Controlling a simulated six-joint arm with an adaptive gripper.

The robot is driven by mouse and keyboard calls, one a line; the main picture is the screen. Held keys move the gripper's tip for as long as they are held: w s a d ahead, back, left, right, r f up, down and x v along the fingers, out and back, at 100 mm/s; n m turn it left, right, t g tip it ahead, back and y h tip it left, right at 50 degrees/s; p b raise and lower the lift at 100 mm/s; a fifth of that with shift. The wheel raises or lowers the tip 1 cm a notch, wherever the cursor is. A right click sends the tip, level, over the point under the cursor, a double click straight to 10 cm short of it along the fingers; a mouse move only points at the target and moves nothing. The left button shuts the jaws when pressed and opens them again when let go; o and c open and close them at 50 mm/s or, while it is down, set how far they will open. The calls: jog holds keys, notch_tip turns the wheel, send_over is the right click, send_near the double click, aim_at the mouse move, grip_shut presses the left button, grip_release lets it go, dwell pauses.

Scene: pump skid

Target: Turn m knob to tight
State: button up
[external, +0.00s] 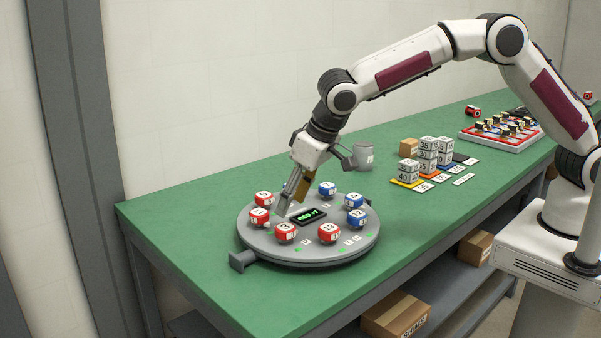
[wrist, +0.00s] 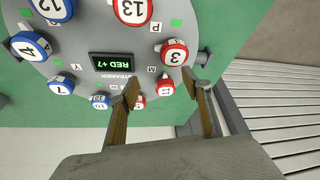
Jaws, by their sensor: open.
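A round grey turntable-like plate (external: 310,256) carries red and blue numbered knobs in a ring. The red knob marked 3 (wrist: 174,53) is also nearby. I cannot tell for certain which of these the M belongs to. My gripper (wrist: 161,88) is open and empty, its fingertips on either side of knob 11 in the picture. In the external view my gripper (external: 284,208) points down over the plate's left part; contact is not clear.
A black display (wrist: 118,67) reads RED +7 at the plate's middle. Other knobs stand close around, including red 13 (wrist: 132,10) and blue 4 (wrist: 31,46). A grey cup (external: 363,157), stacked blocks (external: 428,157) and a tray (external: 500,135) stand farther right on the green table.

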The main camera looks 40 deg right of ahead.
jog(key=shift+s+d, duration=0.3)
jog(key=shift+s, duration=0.5)
jog(key=shift+s+d, duration=0.25)
jog(key=shift+s, duration=0.6)
jog(key=shift+s+d, duration=0.3)
jog(key=shift+s, duration=0.5)
jog(key=shift+r, duration=0.1)
